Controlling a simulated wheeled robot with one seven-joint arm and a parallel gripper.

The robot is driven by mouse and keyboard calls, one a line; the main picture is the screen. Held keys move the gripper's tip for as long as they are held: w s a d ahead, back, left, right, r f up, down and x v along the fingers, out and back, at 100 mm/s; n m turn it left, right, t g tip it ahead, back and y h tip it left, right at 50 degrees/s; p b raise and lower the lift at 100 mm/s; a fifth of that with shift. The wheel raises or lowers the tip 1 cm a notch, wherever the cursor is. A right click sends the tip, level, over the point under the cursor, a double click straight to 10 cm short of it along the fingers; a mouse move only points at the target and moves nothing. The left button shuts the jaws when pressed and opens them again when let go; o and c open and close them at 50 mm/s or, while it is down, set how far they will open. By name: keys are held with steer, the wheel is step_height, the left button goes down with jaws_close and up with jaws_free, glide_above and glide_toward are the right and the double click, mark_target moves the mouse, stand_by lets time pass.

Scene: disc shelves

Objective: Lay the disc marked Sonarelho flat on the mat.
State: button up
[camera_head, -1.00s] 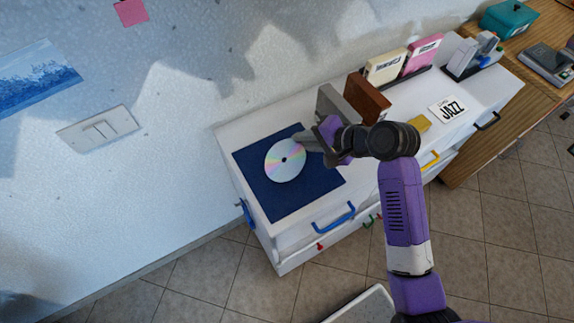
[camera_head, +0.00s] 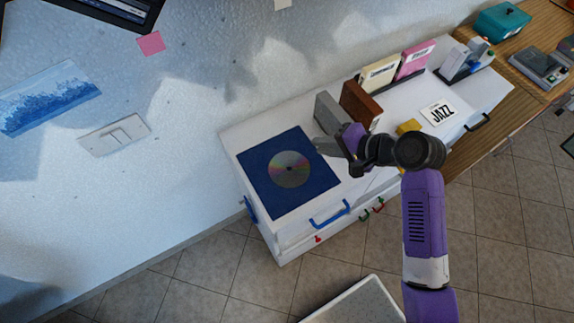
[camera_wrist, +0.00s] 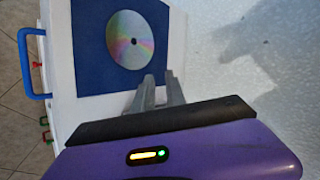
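A silvery, rainbow-sheened disc (camera_head: 289,169) lies on the dark blue mat (camera_head: 263,149), near its middle, and looks flat. The disc also shows in the wrist view (camera_wrist: 130,40), wholly on the mat (camera_wrist: 87,62). No name can be read on its face. My gripper (camera_head: 318,147) is to the right of the disc, near the mat's right edge, and apart from the disc. In the wrist view its two fingers (camera_wrist: 158,90) have a narrow gap between them with nothing in it.
The white cabinet (camera_head: 232,133) carries a grey block (camera_head: 326,112) and a brown block (camera_head: 358,105) close behind my gripper. Cream (camera_head: 380,74) and pink (camera_head: 415,60) cases stand further right, near a JAZZ card (camera_head: 438,112). A blue handle (camera_head: 331,217) juts from the front.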

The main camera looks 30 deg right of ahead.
step_height(320, 180, up, 8)
steer(key=s+p, duration=0.2)
steer(key=shift+d, duration=0.45)
